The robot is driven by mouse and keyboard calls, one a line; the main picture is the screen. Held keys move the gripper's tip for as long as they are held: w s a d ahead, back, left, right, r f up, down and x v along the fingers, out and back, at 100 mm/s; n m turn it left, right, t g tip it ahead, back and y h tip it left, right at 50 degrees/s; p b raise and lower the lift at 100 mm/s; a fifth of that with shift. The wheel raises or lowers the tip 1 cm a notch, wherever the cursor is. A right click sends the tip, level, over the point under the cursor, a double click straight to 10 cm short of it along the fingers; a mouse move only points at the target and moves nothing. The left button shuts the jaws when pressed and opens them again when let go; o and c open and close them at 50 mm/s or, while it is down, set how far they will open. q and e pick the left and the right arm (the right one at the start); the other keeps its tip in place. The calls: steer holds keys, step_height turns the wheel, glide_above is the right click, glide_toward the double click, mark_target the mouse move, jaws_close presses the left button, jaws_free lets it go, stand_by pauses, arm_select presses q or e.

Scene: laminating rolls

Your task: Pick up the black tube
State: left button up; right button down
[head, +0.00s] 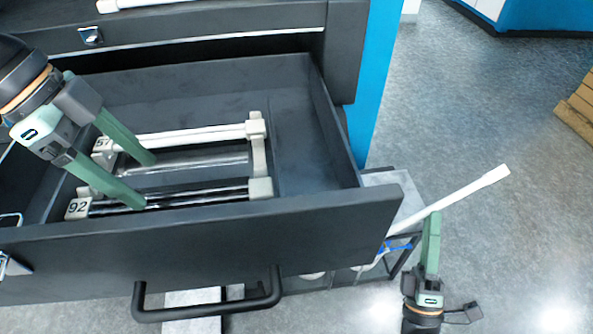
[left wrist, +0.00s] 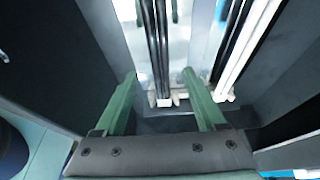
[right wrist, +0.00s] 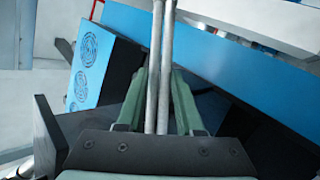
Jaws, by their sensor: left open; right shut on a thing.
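A black tube (head: 175,199) lies across the holder marked 92 (head: 78,208) in the open drawer (head: 300,238). My left gripper (head: 146,182) is open and empty, pointing down over the holders. In the left wrist view, a black tube (left wrist: 158,40) runs between its open fingers (left wrist: 159,76). Whether the fingers reach down beside the tube I cannot tell. My right gripper (head: 432,214) is shut on a long white tube (head: 470,190), held slanting outside the drawer at the right. In the right wrist view, it looks like two grey strips (right wrist: 160,60) between the fingers.
A white tube (head: 195,136) lies at the back of the holders, with a clear tube (head: 195,165) in front of it. The drawer's right part is empty floor. A dark-framed cart (head: 385,178) stands below right. Grey floor is open further right.

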mark_target(166, 198)
arm_select(q)
steer(key=shift+x, duration=2.3)
steer(key=shift+c, duration=0.2)
jaws_close()
